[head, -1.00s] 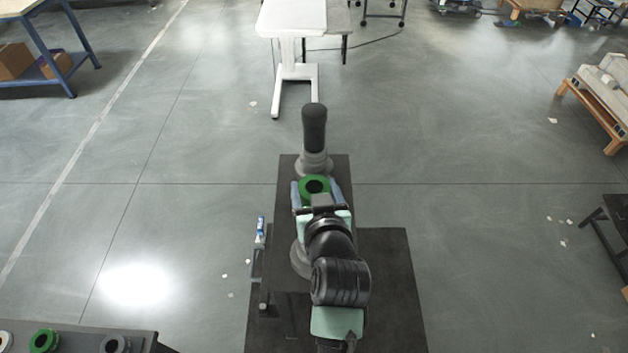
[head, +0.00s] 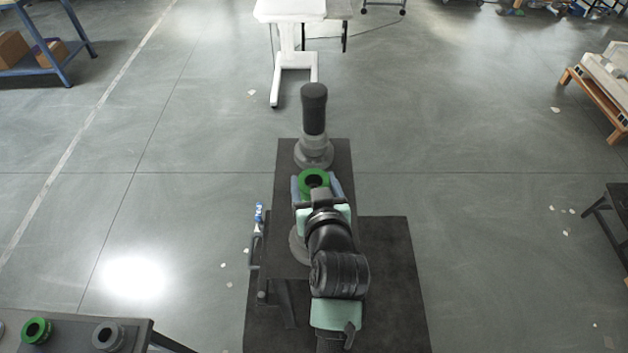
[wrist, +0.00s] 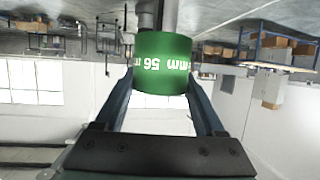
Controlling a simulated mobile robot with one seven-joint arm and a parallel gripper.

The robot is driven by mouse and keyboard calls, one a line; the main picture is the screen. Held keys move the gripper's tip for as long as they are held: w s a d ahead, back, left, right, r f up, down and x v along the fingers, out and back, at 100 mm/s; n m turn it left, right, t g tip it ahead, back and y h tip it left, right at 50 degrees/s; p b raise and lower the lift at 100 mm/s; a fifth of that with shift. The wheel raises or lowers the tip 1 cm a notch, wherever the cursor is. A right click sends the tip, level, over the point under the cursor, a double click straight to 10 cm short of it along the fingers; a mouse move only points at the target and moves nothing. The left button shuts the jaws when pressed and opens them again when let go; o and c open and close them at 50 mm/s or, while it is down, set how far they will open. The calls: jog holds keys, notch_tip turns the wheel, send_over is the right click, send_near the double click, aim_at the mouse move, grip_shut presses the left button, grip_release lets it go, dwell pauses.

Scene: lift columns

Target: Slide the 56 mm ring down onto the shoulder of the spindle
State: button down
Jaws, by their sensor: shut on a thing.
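The green ring (head: 314,177) sits between the two fingers of my gripper (head: 316,190), which is shut on it. In the wrist view the same green ring (wrist: 162,62) shows white "56 mm" lettering, upside down, with a finger (wrist: 116,100) on each side. The spindle (head: 313,110) stands upright just beyond the ring, with a black upper part and a grey lower part on a wide grey foot (head: 313,155). The ring is beside the spindle in the head view, not around it. In the wrist view a grey column (wrist: 157,15) shows behind the ring.
A dark table at lower left bears another green ring (head: 37,331) and a grey ring (head: 107,336). A blue and white item (head: 259,217) is left of my arm. A white table (head: 290,10) stands far ahead. Open floor (head: 180,190) lies on both sides.

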jog(key=shift+f+b, duration=3.05)
jog(key=shift+f, duration=0.65)
jog(key=shift+c, duration=0.2)
grip_release()
jog(key=shift+o, duration=0.2)
jog(key=shift+f, duration=0.1)
jog(key=shift+s, duration=0.15)
jog(key=b+v, duration=0.2)
jog(key=v, duration=1)
jog(key=shift+s+d, duration=0.15)
jog(key=shift+s, duration=0.2)
jog(key=shift+r, duration=0.2)
